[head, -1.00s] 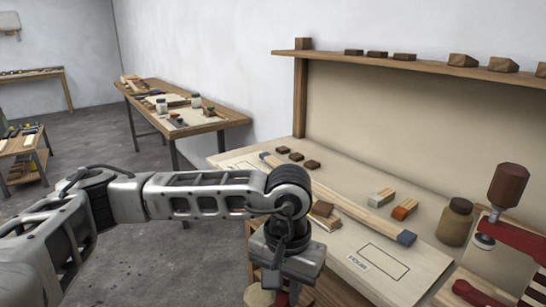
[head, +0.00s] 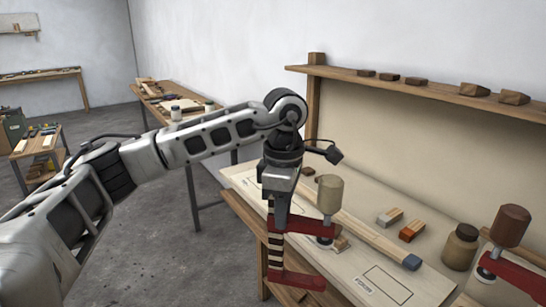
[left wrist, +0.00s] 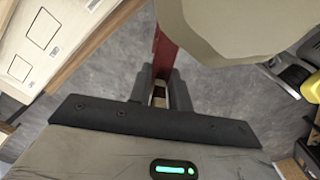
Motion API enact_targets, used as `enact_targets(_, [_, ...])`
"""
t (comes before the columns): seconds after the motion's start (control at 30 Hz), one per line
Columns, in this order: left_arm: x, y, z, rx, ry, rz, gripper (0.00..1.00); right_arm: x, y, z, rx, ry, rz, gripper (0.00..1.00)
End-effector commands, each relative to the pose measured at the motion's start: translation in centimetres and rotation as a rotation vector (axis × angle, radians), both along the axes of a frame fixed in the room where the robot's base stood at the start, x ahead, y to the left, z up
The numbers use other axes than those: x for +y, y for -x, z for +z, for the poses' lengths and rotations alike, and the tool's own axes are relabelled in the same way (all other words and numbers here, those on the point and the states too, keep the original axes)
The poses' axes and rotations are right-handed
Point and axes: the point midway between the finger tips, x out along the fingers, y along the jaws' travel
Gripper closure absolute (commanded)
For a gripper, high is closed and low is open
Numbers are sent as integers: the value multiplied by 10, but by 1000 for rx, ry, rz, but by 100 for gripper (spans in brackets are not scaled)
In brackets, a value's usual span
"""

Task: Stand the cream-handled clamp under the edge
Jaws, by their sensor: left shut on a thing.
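The cream-handled clamp is upright in my left gripper (head: 279,206), at the bench's front side. Its cream handle (head: 330,194) points up, to the right of the gripper. The upper red arm (head: 304,226) and lower red jaw (head: 300,281) reach right from the bar, towards the bench. The bench's front edge (head: 243,208) runs behind the clamp; I cannot tell whether the jaws straddle it. In the left wrist view, my fingers (left wrist: 160,96) close on the clamp's bar, and the cream handle (left wrist: 245,28) fills the top. My right gripper is out of view.
A dark-handled red clamp (head: 510,229) stands at the right. A long blue-tipped wood strip (head: 372,236), small blocks (head: 412,231) and a brown jar (head: 460,247) lie or stand on the bench top. A shelf (head: 430,88) runs above.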

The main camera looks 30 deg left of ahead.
Motion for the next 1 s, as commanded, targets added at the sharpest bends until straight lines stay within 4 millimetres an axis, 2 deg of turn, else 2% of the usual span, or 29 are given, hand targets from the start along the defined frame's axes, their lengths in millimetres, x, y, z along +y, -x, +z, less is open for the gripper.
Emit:
enact_targets(0.03, [5, -3, 16, -4, 2, 108, 100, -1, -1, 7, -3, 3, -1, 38])
enact_targets(0.2, [18, -11, 45, -3, 3, 456, 100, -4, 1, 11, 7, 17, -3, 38])
enact_targets(0.33, [26, -14, 61, -2, 3, 660, 100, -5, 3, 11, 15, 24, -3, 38])
enact_targets(0.5, [32, -16, 71, -1, 2, 815, 100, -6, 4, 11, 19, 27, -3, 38])
enact_targets(0.67, [33, -17, 67, 0, 0, 854, 100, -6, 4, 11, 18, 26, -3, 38])
enact_targets(1.0, [33, -16, 23, 1, 0, 851, 100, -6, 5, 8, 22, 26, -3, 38])
